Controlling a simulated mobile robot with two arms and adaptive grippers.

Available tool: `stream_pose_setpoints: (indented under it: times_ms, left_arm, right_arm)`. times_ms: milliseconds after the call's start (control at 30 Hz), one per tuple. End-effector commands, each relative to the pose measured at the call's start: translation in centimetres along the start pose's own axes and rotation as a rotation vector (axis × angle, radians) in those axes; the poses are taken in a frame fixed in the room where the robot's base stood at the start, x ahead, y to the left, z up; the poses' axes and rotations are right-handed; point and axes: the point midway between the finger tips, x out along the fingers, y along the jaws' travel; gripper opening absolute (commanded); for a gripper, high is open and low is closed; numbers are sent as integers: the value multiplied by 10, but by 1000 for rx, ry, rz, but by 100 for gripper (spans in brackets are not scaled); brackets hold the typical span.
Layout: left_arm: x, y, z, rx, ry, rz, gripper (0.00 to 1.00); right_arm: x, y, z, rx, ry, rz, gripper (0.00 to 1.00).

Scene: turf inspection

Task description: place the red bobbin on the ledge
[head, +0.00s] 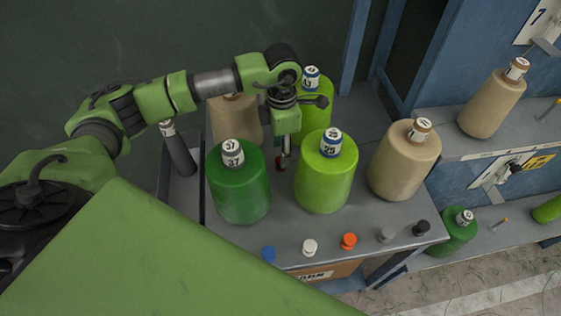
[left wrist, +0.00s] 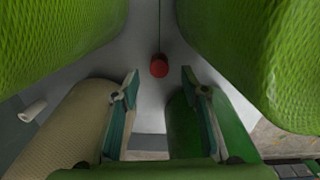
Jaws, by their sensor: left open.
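The red bobbin (left wrist: 159,65) is a small red cylinder on the grey surface between yarn cones in the left wrist view. In the head view only a small dark red part (head: 282,163) shows at my left gripper's tips. My left gripper (head: 285,153) points down among the cones. In the left wrist view its fingers (left wrist: 160,74) are apart, with the bobbin in the gap beyond the tips and nothing held. My right gripper is not in view.
Tall cones crowd the gripper: dark green (head: 240,190), light green (head: 323,182), another light green (head: 316,112), and beige (head: 230,122). Another beige cone (head: 403,167) stands right.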

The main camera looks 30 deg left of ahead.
Motion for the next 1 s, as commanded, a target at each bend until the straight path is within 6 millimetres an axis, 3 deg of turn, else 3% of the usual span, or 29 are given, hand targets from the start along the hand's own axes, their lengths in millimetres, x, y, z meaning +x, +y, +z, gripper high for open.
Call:
stream_pose_setpoints:
  times_ms: [167, 300, 567, 600, 733, 1000]
  left_arm:
    - [24, 1, 1, -1, 5, -4, 41]
    - [42, 1, 1, 0, 3, -2, 41]
    - [47, 2, 1, 0, 1, -1, 41]
    - [47, 2, 1, 0, 1, -1, 38]
    - [47, 2, 2, 0, 1, -1, 6]
    - [47, 2, 2, 0, 1, -1, 4]
  right_arm:
    - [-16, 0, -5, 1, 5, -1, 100]
    - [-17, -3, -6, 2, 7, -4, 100]
    - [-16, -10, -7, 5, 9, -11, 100]
    - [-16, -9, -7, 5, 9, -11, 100]
    - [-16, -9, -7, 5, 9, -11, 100]
    - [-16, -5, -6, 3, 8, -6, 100]
